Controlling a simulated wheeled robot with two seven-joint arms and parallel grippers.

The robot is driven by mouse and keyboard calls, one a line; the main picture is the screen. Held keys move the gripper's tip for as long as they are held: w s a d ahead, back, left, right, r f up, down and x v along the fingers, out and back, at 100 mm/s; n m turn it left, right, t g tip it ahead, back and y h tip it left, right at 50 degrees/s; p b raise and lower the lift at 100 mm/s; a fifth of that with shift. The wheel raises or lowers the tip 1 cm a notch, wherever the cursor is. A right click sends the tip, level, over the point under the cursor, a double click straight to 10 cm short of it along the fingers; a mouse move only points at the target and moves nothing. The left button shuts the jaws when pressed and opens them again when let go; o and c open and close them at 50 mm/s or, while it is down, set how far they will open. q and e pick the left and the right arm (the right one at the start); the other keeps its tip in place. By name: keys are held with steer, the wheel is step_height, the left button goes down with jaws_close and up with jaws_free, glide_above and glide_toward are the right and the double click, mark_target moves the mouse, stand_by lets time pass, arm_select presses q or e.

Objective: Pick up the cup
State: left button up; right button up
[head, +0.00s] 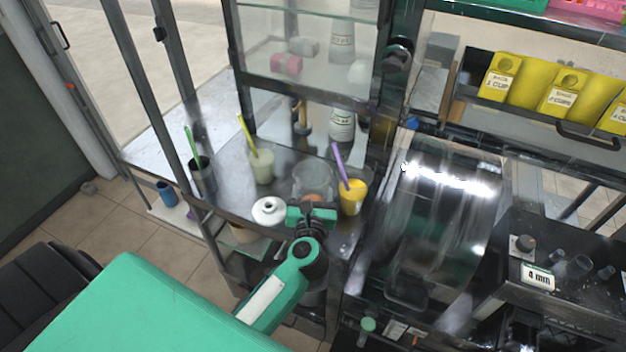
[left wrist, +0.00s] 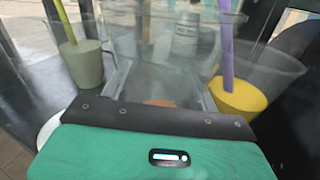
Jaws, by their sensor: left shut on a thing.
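A clear cup (head: 312,178) with a patch of orange-brown showing low in it stands on the metal counter in the head view. My left gripper (head: 312,208) is at its near side, shut on it. In the left wrist view the clear cup (left wrist: 160,60) fills the middle, just beyond the gripper's dark edge. My right gripper is in neither view.
A yellow drink with a purple straw (head: 352,197) stands close right. A pale green drink with a yellow straw (head: 262,167) and a cup with a green straw (head: 203,176) stand left. A white round lidded jar (head: 268,209) is near the gripper. A glass case (head: 310,45) rises behind.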

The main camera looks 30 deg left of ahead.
arm_select(q)
steer(key=shift+b+v, duration=1.55)
steer(key=shift+v, duration=3.5)
